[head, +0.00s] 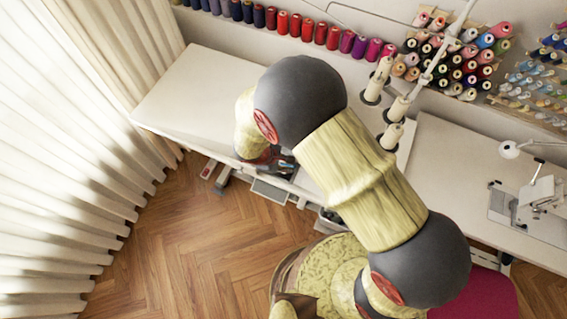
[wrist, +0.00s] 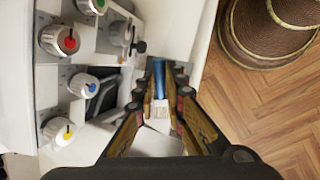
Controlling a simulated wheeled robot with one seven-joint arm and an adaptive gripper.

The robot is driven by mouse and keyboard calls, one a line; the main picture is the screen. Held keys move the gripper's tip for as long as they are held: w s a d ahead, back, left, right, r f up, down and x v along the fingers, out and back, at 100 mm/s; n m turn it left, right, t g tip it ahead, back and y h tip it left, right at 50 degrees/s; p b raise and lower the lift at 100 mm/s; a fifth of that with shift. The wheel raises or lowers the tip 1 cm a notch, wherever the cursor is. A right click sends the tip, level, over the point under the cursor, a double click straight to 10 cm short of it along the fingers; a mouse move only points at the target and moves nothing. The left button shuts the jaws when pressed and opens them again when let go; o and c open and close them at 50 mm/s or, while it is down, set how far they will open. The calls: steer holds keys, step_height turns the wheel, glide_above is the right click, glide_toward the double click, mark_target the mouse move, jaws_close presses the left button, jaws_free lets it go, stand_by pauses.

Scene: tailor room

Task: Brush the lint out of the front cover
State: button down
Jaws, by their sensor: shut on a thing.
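My gripper (wrist: 162,92) is shut on a slim brush (wrist: 159,76) in the wrist view. The brush has a blue part pointing away from me and a pale part between the fingers. To its left is a white machine (wrist: 50,88) with red, green, blue and yellow marked dials. Beside the fingers, a dark recess with grey metal parts (wrist: 103,97) shows in the machine; this seems to be the front cover area. I cannot make out lint or whether the brush touches anything. In the head view my arm hides the machine and most of my gripper.
A white table (head: 190,95) carries thread cones (head: 378,80) at its right. Another sewing machine (head: 540,195) stands on the right-hand table. A round brown woven item (wrist: 262,35) is on the wooden floor in the wrist view. Curtains (head: 60,170) hang at left; the floor (head: 200,240) between is clear.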

steer(key=shift+s+d, duration=0.15)
steer(key=shift+d, duration=0.1)
steer(key=shift+w+a, duration=0.2)
steer(key=shift+a, duration=0.35)
steer(key=shift+w+a, duration=0.2)
steer(key=shift+a, duration=0.35)
steer(key=shift+w+d+r+p, duration=0.1)
steer(key=shift+w+r+p, duration=0.2)
steer(key=shift+r+p, duration=0.35)
steer(key=shift+w+d+r+p, duration=0.15)
steer(key=shift+w+r+p, duration=0.15)
steer(key=shift+r, duration=0.7)
steer(key=shift+w+d+r+p, duration=0.1)
steer(key=shift+w+r+p, duration=0.15)
steer(key=shift+r+p, duration=0.45)
steer(key=shift+r, duration=0.1)
